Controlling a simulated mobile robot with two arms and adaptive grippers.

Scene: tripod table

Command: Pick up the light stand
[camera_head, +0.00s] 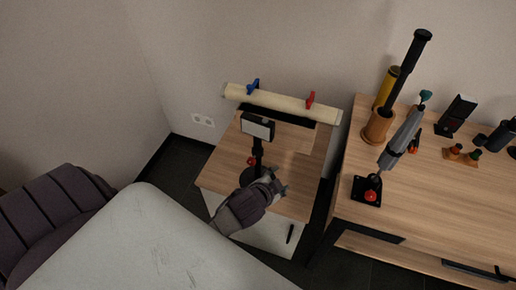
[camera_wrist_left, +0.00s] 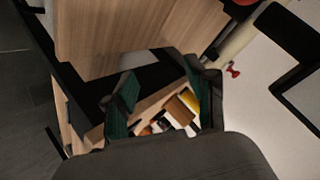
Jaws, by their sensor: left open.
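The light stand (camera_head: 257,152) stands upright on a small wooden cabinet, with a pale rectangular panel at its top, a black pole with a red knob, and a dark round base. My left gripper (camera_head: 280,183) is open, just right of and in front of the stand's base, and partly covers it. Whether it touches the base cannot be told. In the left wrist view the open fingers (camera_wrist_left: 163,103) have nothing between them up close. Dark shapes at the right edge of that view may be part of the stand. My right gripper is not in view.
The small cabinet (camera_head: 222,170) carries a cream roll (camera_head: 285,104) with blue and red clips (camera_head: 310,99) along its back. A larger wooden table (camera_head: 430,200) to the right holds a grey lamp-like arm (camera_head: 400,138), a brown holder (camera_head: 377,126) and several small items. A pale surface (camera_head: 150,240) fills the lower left.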

